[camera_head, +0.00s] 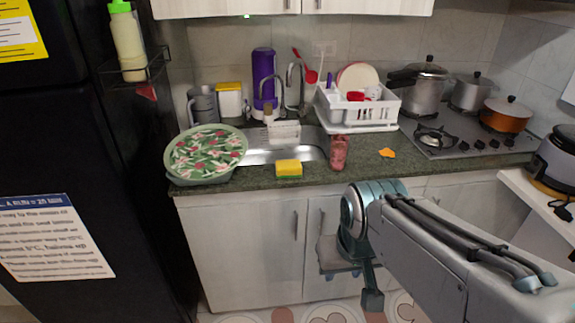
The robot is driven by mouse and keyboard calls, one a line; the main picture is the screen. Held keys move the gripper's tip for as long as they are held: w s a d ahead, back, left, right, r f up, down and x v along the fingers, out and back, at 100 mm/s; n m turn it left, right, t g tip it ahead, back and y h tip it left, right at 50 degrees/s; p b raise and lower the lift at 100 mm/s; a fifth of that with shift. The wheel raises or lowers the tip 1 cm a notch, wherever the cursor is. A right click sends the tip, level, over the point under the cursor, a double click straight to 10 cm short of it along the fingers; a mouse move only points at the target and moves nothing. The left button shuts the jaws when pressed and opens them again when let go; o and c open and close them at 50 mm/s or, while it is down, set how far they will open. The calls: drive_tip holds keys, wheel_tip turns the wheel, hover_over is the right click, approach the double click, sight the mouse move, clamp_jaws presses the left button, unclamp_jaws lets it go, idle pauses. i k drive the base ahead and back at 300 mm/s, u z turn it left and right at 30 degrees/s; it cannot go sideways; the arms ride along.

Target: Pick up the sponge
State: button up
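A yellow sponge (289,168) with a green underside lies on the dark green countertop (262,183), at the front edge of the sink. My gripper (350,285) hangs low in front of the lower cabinets, below and to the right of the sponge, well apart from it. My arm comes in from the lower right. The gripper's fingers are partly hidden and small in this view, so their opening is unclear. Nothing is seen held in it.
A green floral-lidded basin (206,153) stands left of the sponge. A reddish spice dispenser (338,153) stands to its right. Behind are the sink (255,155) and a white dish rack (358,107). The stove (460,138) with pots is at right. An orange item (387,153) lies on the counter.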

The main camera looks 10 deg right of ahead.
sight(289, 168)
drive_tip(key=k, duration=1.05)
drive_tip(key=u, duration=0.75)
drive_tip(key=i, duration=1.7)
drive_tip(key=z, duration=0.85)
drive_tip(key=i, duration=0.5)
drive_tip(key=z, duration=0.5)
